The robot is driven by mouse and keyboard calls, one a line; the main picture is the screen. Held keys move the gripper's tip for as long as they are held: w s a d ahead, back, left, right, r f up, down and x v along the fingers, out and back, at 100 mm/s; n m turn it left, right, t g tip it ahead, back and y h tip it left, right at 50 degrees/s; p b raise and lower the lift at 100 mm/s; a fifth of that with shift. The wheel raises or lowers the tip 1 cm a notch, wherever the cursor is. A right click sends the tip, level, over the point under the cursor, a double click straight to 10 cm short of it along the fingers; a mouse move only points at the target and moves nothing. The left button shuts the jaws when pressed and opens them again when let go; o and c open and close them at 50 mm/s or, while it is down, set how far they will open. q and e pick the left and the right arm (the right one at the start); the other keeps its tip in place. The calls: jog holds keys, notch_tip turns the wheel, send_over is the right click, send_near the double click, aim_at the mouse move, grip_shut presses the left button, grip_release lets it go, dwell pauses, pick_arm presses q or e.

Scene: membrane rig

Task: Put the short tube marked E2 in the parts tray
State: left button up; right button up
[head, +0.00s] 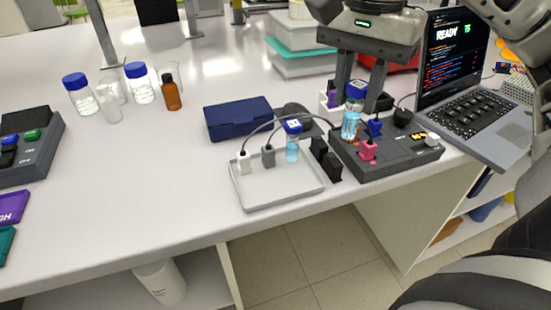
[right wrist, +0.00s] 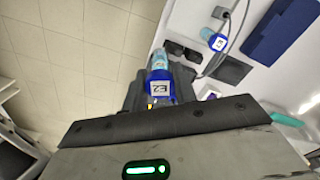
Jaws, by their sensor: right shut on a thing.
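My right gripper (head: 362,98) is shut on a short tube (head: 350,123) with clear blue contents and a blue cap. The tube is upright and appears beside or above the left end of the dark grey rig block (head: 395,158). In the right wrist view the held tube's cap (right wrist: 160,88) has a white label that appears to read E2, upside down. The light grey parts tray (head: 277,197) lies left of the gripper, near the bench's front edge. My left gripper is not in view.
White and grey plugs (head: 268,157) on cables reach over the tray's back. Black blocks (head: 326,160) stand between tray and rig. A dark blue case (head: 239,119) lies behind the tray. A laptop (head: 462,90) stands right. The tray's front part is clear.

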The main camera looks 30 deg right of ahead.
jog(key=shift+w+a+f, duration=0.95)
jog(key=shift+a+f, duration=0.4)
jog(key=shift+f, duration=0.5)
jog(key=shift+w+a+f, duration=0.9)
jog(key=shift+a+f, duration=0.4)
jog(key=shift+f, duration=0.6)
jog(key=shift+w+a+f, duration=0.95)
jog(key=shift+a+f, duration=0.4)
jog(key=shift+f, duration=0.5)
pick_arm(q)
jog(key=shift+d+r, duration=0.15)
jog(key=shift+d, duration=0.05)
pick_arm(e)
jog(key=shift+f+b, duration=0.3)
jog(key=shift+b, duration=0.1)
jog(key=o, duration=0.9)
jog(key=shift+r, duration=0.15)
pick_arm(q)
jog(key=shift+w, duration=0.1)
pick_arm(e)
jog(key=shift+o, duration=0.2)
